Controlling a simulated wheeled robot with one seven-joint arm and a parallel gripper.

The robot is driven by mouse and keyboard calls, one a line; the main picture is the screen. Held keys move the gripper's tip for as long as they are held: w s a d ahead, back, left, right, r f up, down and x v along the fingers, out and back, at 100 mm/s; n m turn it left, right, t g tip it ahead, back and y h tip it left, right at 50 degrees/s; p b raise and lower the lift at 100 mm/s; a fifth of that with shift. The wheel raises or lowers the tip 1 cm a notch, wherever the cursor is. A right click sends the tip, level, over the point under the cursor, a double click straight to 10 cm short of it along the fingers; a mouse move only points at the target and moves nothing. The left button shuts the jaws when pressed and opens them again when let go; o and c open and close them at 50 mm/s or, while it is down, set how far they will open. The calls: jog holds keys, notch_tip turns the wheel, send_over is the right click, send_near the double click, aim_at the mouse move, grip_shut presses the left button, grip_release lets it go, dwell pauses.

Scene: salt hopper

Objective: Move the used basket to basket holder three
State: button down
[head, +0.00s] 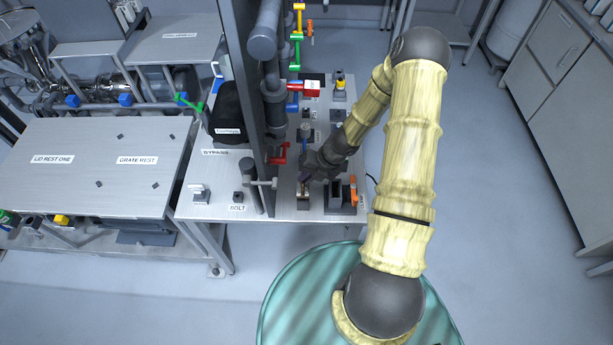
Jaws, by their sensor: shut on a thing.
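My gripper (308,178) reaches down over the front of the metal bench. No basket can be clearly made out, and no label reading basket holder three is legible. My wrist covers part of the bench behind the gripper.
A dark block (335,197) with an orange handle (353,189) stands just right of my gripper. Floor right of my arm is clear.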

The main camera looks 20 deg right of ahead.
jog(key=shift+f+b, duration=0.65)
jog(key=shift+f, duration=0.2)
jog(key=c, duration=0.9)
grip_release()
jog(key=shift+c, duration=0.2)
jog(key=p+v, duration=0.6)
dwell(0.9)
jog(key=b+v, duration=0.1)
jog(key=v, duration=1.6)
jog(key=shift+r, duration=0.25)
